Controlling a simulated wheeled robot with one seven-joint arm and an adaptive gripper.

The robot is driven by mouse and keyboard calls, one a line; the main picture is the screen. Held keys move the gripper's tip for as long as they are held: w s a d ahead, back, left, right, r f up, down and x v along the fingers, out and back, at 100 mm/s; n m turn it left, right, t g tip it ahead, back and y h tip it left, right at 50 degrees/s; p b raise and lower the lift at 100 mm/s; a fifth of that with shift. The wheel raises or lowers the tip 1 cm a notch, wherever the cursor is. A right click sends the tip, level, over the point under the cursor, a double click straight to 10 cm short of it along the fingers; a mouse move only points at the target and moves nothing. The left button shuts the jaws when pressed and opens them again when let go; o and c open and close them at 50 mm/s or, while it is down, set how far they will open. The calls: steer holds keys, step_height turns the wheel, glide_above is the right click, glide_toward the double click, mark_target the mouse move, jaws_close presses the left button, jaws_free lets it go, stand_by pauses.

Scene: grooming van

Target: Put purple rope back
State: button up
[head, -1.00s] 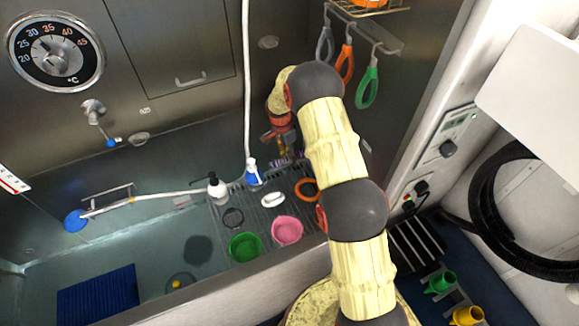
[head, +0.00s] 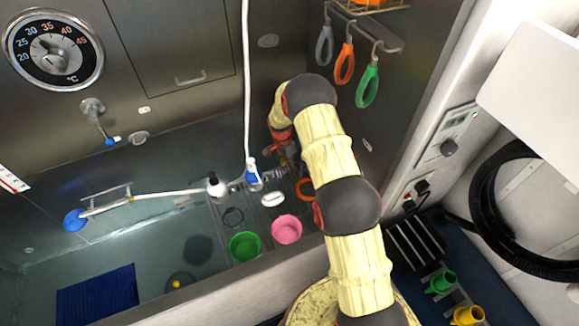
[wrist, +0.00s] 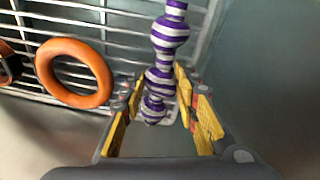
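The purple rope is a knotted purple-and-white striped toy. It shows in the head view (head: 276,173) on the slatted rack, partly hidden by my arm, and in the wrist view (wrist: 160,80) between my fingers. My gripper (wrist: 164,98) is open, its yellow-padded fingers on either side of the rope, with gaps visible beside the near end. In the head view my gripper (head: 288,150) is low over the back right of the rack, and its fingertips are hard to make out.
An orange ring (wrist: 75,73) lies left of the rope. A blue-white bottle (head: 254,176), white soap (head: 272,199), pink bowl (head: 287,229) and green bowl (head: 245,245) are nearby. Grey, orange and green loops (head: 368,87) hang from hooks above right.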

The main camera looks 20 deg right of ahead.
steer(key=o, duration=0.4)
steer(key=shift+r, duration=0.1)
steer(key=s+a+r+n+t, duration=0.1)
steer(key=s+a+r+n, duration=0.1)
steer(key=r, duration=1.1)
steer(key=s+a+r+n, duration=0.1)
steer(key=a+r, duration=0.2)
steer(key=r, duration=1.1)
steer(key=s+a+r+n+t, duration=0.2)
steer(key=s+a+r+n, duration=0.15)
steer(key=s+r, duration=0.7)
steer(key=s+a+r+n+t, duration=0.1)
steer(key=s+r+n, duration=0.2)
steer(key=s, duration=0.5)
steer(key=s+a+r+n+t+y, duration=0.1)
steer(key=s+a+r+n, duration=0.1)
steer(key=s, duration=0.7)
steer(key=s+a+r+n+t, duration=0.1)
steer(key=s+r+n, duration=0.3)
steer(key=s, duration=0.4)
steer(key=shift+s+a+r+y, duration=0.3)
steer(key=shift+s+a, duration=0.1)
steer(key=shift+a, duration=0.25)
